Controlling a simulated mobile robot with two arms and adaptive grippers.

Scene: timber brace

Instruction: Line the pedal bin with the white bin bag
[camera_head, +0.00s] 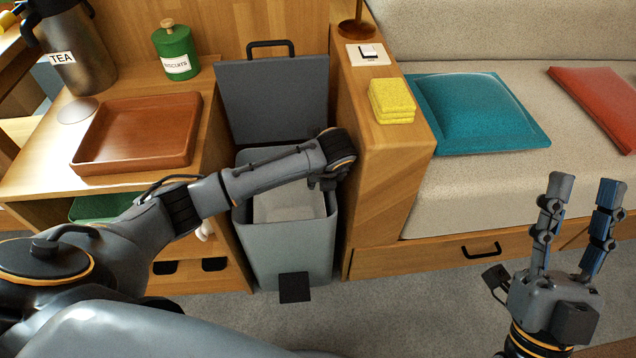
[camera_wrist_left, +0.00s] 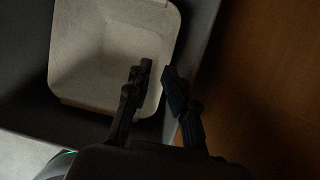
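The grey pedal bin (camera_head: 290,250) stands between the wooden cabinet and the sofa's end panel. Its lid (camera_head: 272,100) is up, and a black pedal (camera_head: 294,287) shows at its front. A whitish open-topped liner, apparently the bin bag (camera_head: 285,205), sits inside; it also shows in the left wrist view (camera_wrist_left: 105,50). My left gripper (camera_head: 325,185) points down at the bin's right side. In the left wrist view its fingertips (camera_wrist_left: 159,72) are partly open, with the liner's right edge between or below them; contact is unclear. My right gripper (camera_head: 582,185) is open and empty, pointing up.
The left cabinet holds a brown tray (camera_head: 140,132), a green biscuit tin (camera_head: 175,50) and a tea flask (camera_head: 75,45). Cushions lie on the sofa. Carpet is clear in front.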

